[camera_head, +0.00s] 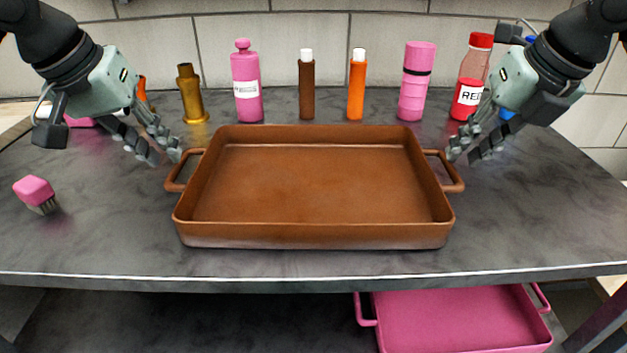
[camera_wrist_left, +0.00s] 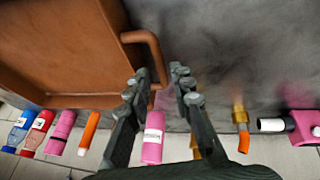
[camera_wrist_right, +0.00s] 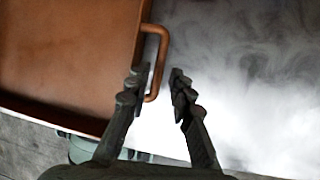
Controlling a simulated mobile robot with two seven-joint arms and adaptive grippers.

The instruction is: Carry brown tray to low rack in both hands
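The brown tray (camera_head: 315,236) lies empty and flat on the dark worktop, with a loop handle at each short end. My left gripper (camera_head: 162,153) is open at the tray's left handle (camera_head: 178,176). In the left wrist view this handle (camera_wrist_left: 157,55) reaches between the fingertips (camera_wrist_left: 160,75). My right gripper (camera_head: 466,155) is open at the right handle (camera_head: 452,178). In the right wrist view that handle (camera_wrist_right: 163,55) shows between the fingertips (camera_wrist_right: 158,75). Contact cannot be told. The low shelf (camera_head: 200,325) shows under the worktop, partly hidden.
A pink tray (camera_head: 450,320) sits low at the right. Behind the brown tray stand a brass bottle (camera_head: 191,95), pink bottle (camera_head: 245,85), brown (camera_head: 306,90) and orange (camera_head: 356,90) tubes, pink cylinder (camera_head: 416,85) and red-capped bottle (camera_head: 471,80). A pink brush (camera_head: 36,192) lies left.

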